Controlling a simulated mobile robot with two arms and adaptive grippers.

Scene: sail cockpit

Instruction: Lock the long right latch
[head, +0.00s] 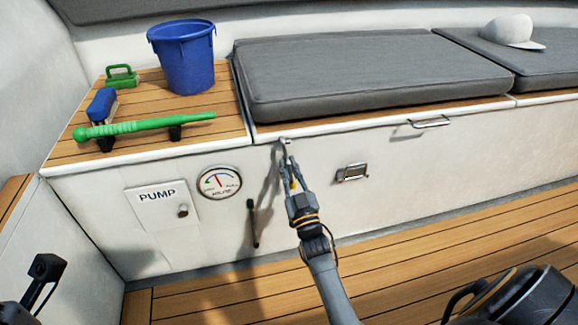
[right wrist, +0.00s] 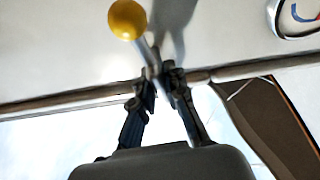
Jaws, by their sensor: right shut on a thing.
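The long latch is a thin metal lever (right wrist: 152,60) with a yellow ball knob (right wrist: 127,18). In the head view its metal top (head: 284,143) shows at the white edge under the seat cushion, and the yellow knob (head: 293,184) shows lower, between my right gripper's fingers. My right gripper (head: 287,162) reaches up to the locker front and is shut on the lever. In the right wrist view the fingers (right wrist: 160,78) close around the shaft, and the knob sticks out beyond them. The fingers hide part of the lever. My left gripper is not in view.
A round gauge (head: 219,182), a PUMP panel (head: 157,205) and a black lever (head: 253,223) are left of my right gripper. A small metal catch (head: 352,172) and a lid handle (head: 430,122) are right. A blue bucket (head: 182,58) stands above left.

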